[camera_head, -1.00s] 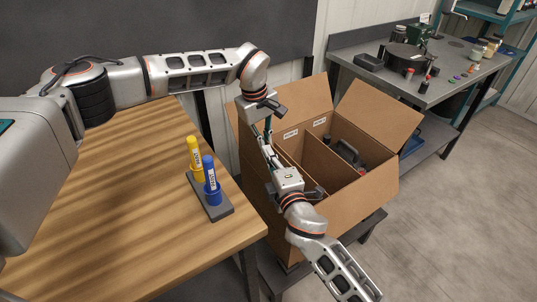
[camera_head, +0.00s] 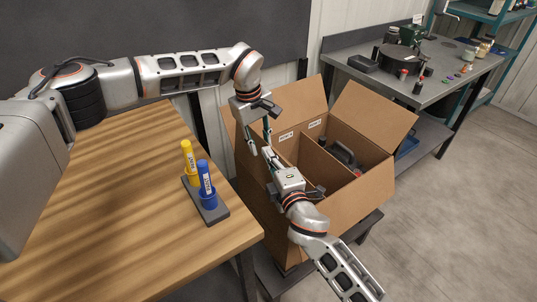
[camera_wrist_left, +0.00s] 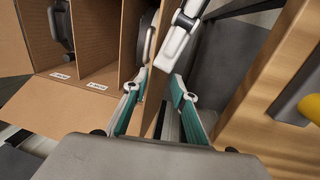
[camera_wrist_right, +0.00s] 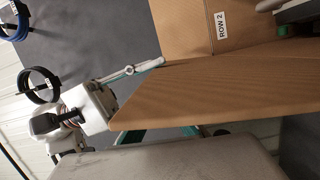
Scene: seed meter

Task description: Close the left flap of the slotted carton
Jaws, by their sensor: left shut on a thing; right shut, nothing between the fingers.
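The brown carton (camera_head: 345,210) stands open on a low stand right of the wooden table. Its left flap stands up at the carton's left side, mostly hidden by my arms in the head view; it shows as a broad panel (camera_wrist_right: 215,88) in the right wrist view. My left gripper (camera_head: 261,146) points down, its teal-padded fingers on either side of the flap's edge, also seen in the left wrist view (camera_wrist_left: 158,92). My right gripper (camera_head: 268,155) is shut and empty just beside it, close to the flap; whether it touches is unclear.
The carton's back flap (camera_head: 300,102) and right flap (camera_head: 372,112) stand open. Dividers (camera_head: 322,165) split its inside, with dark items in it.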

